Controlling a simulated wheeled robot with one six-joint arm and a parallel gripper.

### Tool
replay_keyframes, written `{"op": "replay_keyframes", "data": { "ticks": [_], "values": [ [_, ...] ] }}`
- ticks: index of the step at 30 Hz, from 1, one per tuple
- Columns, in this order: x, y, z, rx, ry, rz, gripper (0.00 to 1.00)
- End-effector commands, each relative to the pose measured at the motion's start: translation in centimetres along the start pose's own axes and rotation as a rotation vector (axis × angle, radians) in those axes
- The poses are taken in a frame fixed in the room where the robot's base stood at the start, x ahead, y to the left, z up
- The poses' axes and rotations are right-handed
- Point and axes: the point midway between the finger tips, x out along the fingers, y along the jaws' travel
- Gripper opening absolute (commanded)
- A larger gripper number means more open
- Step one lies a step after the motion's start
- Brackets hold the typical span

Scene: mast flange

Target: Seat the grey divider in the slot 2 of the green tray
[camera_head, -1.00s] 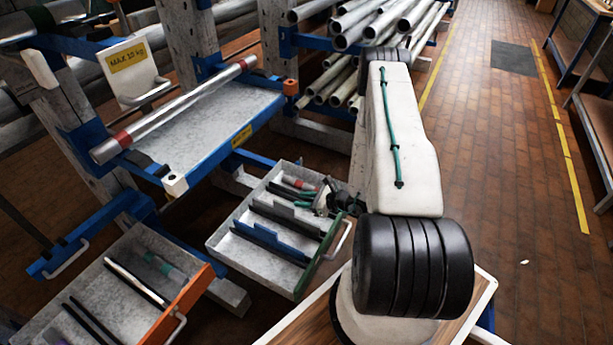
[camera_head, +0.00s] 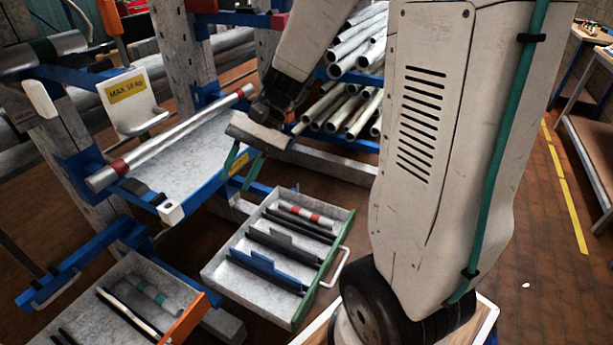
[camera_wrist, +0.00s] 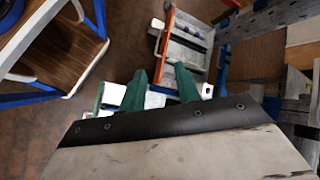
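The green tray (camera_head: 328,268) is the pale drawer with a green front edge and a metal handle, at the lower middle of the head view. In it stands a blue divider (camera_head: 262,268), with a dark grey tabbed divider (camera_head: 285,242) behind it. A thin dark strip (camera_head: 303,226) is farther back. I cannot tell the slot numbers. My gripper (camera_head: 245,166) hangs above and behind the tray, near the shelf edge. Its green fingers are apart and empty, as the wrist view (camera_wrist: 160,80) also shows. It touches no divider.
An orange-fronted tray (camera_head: 182,322) with dark strips and a green-banded tube is at the lower left. A shelf (camera_head: 190,165) carrying a red-banded tube (camera_head: 170,138) is close to my gripper. Pipes (camera_head: 350,100) are stacked behind. Brick floor lies open at right.

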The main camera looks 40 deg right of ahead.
Motion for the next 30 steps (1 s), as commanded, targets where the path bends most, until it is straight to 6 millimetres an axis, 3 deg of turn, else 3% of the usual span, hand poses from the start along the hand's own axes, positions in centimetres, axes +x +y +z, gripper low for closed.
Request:
{"op": "replay_keyframes", "data": {
  "ticks": [1,6,12,19,30],
  "values": [
    [-0.4,0.0,2.2,-0.068,0.025,0.057,0.32],
    [-1.7,1.7,7.9,-0.269,0.115,0.258,0.32],
    [-3.6,4.7,12.8,-0.480,0.255,0.474,0.32],
    [-5.4,7.3,15.3,-0.625,0.387,0.626,0.32],
    [-5.8,8.0,15.7,-0.652,0.419,0.662,0.32]
  ]
}}
